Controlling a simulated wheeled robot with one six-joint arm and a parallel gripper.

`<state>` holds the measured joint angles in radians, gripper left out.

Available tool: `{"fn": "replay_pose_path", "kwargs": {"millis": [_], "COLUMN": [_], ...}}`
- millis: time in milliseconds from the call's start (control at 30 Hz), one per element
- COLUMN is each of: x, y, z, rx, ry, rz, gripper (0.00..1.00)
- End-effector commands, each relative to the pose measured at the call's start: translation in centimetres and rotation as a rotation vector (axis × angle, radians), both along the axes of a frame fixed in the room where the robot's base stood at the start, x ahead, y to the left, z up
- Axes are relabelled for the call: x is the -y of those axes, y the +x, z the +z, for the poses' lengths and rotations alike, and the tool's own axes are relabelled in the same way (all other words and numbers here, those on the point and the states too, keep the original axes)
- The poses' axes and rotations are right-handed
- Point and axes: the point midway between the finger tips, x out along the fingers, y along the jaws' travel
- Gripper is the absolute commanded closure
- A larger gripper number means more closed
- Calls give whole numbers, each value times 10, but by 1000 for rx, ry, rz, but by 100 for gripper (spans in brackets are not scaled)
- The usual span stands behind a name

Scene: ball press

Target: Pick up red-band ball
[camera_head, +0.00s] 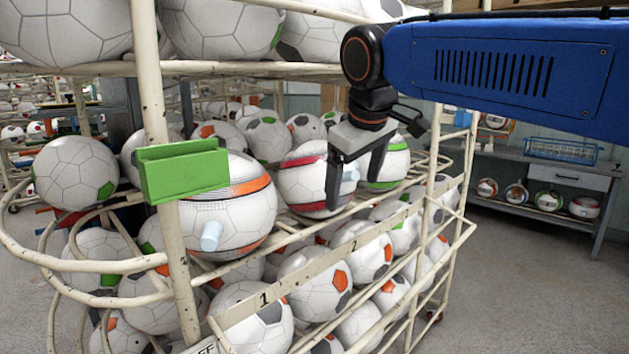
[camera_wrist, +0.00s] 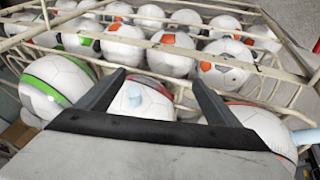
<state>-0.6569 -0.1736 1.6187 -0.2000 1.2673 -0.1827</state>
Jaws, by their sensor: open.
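The red-band ball (camera_head: 302,184) sits on the upper tier of the rack, white with dark red bands and a light blue peg (camera_head: 350,173) on its front. My gripper (camera_head: 354,193) is open and empty, pointing down at the front side of this ball. In the wrist view my gripper (camera_wrist: 157,78) has the red-band ball (camera_wrist: 148,107) and its peg (camera_wrist: 134,95) showing between the fingers. The jaw body hides the ball's lower part there. I cannot tell whether a finger touches the ball.
An orange-band ball (camera_head: 232,212) with its own peg stands to the left, and a green-band ball (camera_head: 393,160) to the right. A green holder (camera_head: 184,170) is on the rack post. A cream rail (camera_head: 330,258) runs along the front. Open floor (camera_head: 510,290) lies right.

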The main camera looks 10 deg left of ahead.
Motion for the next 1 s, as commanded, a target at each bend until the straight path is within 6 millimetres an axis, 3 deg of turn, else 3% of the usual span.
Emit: {"fn": "replay_pose_path", "kwargs": {"millis": [133, 467, 800, 1000], "x": [-4, -7, -17, -18], "y": [19, 34, 77, 79], "z": [0, 0, -2, -11], "rx": [1, 1, 0, 1], "ry": [-1, 0, 0, 1], "rz": [0, -1, -1, 1], "gripper": [14, 14, 14, 14]}}
